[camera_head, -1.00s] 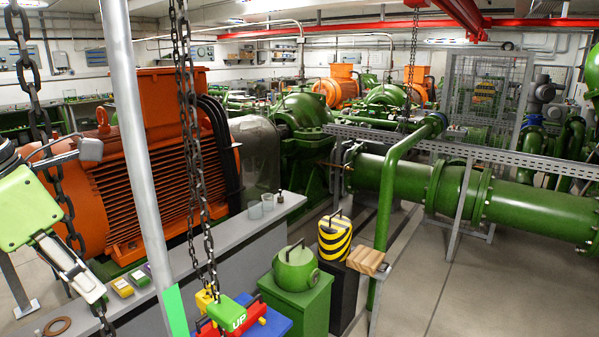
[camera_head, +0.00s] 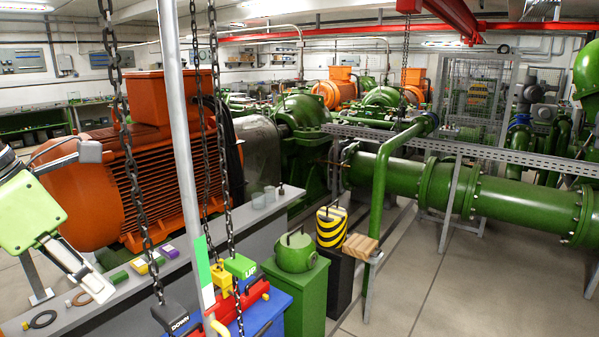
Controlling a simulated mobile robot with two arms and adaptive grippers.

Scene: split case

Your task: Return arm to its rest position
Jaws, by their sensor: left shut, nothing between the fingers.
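My left gripper (camera_head: 97,286), with a green and white body, hangs at the left edge of the head view and points down and to the right. Its fingers are shut with nothing between them. In the picture it lies over the grey bench top (camera_head: 168,280); I cannot tell how high above it. My right gripper is not in view.
Chains hang in front, with a black DOWN block (camera_head: 171,318) and a green UP block (camera_head: 240,267). A grey pole (camera_head: 182,150) stands nearby. A red toolbox (camera_head: 252,301), green canister (camera_head: 296,253) and striped yellow-black weight (camera_head: 331,228) stand right of it. Open floor (camera_head: 440,290) lies right.

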